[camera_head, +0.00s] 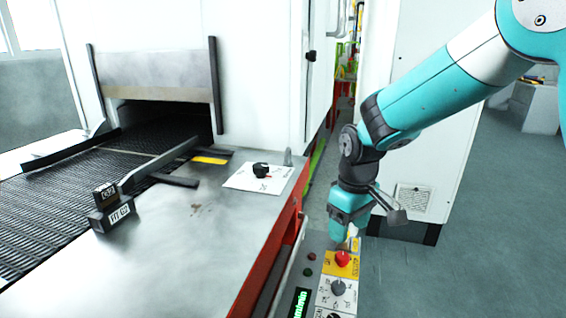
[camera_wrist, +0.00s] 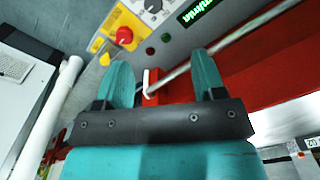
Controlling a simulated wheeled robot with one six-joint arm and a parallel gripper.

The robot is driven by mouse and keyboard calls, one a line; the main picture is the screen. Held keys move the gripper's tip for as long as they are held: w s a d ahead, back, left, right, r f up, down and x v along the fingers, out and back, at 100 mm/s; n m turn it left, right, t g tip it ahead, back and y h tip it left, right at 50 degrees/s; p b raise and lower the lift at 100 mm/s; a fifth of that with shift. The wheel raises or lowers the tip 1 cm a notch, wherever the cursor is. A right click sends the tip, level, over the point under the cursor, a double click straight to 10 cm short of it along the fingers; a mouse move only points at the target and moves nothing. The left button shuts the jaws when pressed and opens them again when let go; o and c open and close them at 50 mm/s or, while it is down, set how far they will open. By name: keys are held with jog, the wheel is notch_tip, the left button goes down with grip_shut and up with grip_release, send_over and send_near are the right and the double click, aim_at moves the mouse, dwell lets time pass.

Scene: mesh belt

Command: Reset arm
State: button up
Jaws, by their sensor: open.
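My teal arm reaches in from the upper right in the head view. My gripper (camera_head: 345,240) points down just behind the red button of a control panel. In the wrist view my gripper (camera_wrist: 163,82) shows two teal fingers spread apart with nothing held between them. The red button (camera_head: 342,258) sits on a yellow plate and also shows in the wrist view (camera_wrist: 124,36), beyond the left finger. I cannot tell from these views whether a finger touches the panel.
The control panel (camera_head: 311,271) carries knobs, small lamps and a green display. A metal table (camera_head: 190,240) with a black knob (camera_head: 261,170) on a white plate stands to its left. The mesh belt (camera_head: 60,200) runs into a white machine. Open floor (camera_head: 480,240) lies to the right.

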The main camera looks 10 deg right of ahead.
jog(key=s+a+r+y+p, duration=0.2)
jog(key=s+r, duration=0.6)
jog(key=s, duration=0.4)
jog(key=s+a+r+y+p, duration=0.1)
jog(key=s+r+p, duration=0.3)
jog(key=s+r, duration=0.4)
jog(key=s+y, duration=0.1)
jog(key=s, duration=0.3)
jog(key=shift+s+a+r, duration=0.35)
jog(key=shift+r, duration=0.05)
